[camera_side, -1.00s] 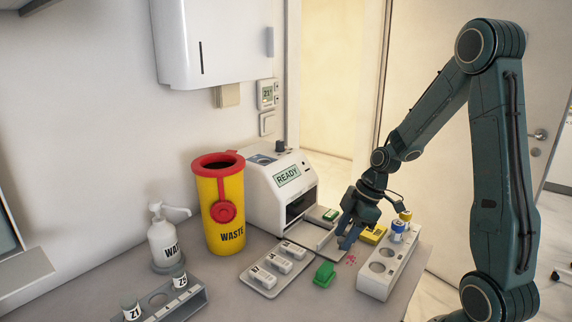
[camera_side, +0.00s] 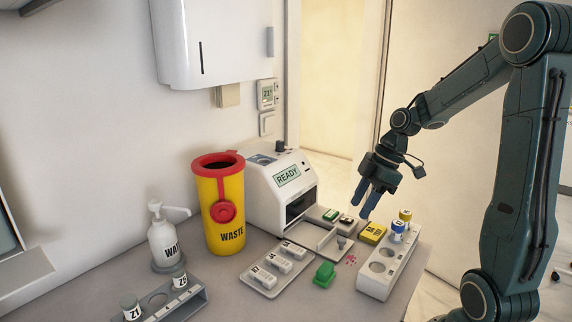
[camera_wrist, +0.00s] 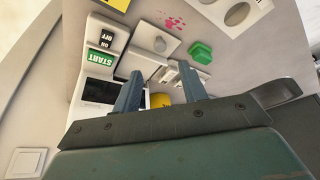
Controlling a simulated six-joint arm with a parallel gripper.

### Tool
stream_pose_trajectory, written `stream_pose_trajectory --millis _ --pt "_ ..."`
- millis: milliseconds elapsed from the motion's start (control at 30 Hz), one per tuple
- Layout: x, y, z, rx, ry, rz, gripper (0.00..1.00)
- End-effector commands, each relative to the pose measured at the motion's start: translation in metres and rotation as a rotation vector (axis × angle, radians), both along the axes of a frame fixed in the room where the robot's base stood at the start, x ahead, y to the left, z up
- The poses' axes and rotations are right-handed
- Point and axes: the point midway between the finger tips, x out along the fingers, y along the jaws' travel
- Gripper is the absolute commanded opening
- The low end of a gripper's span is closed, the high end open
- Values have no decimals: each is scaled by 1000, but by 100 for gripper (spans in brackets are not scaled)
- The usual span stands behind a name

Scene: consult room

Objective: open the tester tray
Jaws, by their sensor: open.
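The white tester (camera_side: 283,190) stands against the wall with READY on its display and a dark opening in its front. Its tray (camera_side: 318,240) sticks out of that opening over the counter, with a grey knob (camera_side: 341,242) at its outer end. The tray (camera_wrist: 138,62) and knob (camera_wrist: 160,44) also show in the wrist view, past my fingers. My gripper (camera_side: 367,205) is open and empty, up and to the right of the knob and apart from it; its two spread fingers (camera_wrist: 160,84) show in the wrist view.
START (camera_wrist: 100,57) and ON/OFF (camera_wrist: 107,36) switches sit beside the tray. A green block (camera_side: 324,273), a yellow box (camera_side: 373,232), a white rack (camera_side: 375,283) with capped vials and a grey tray of cassettes (camera_side: 260,281) surround it. The yellow waste bin (camera_side: 207,217) stands left of the tester.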

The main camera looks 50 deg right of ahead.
Motion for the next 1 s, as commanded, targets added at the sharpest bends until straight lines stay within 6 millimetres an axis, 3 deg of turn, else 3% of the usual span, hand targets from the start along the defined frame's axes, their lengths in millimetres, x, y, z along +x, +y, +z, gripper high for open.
stream_pose_trajectory --millis 300,800,1000 --pt "-10 -11 36 -2 -2 -2 42" --pt "-12 -12 42 -1 0 0 42" --pt "-12 -1 46 -13 10 -24 42"
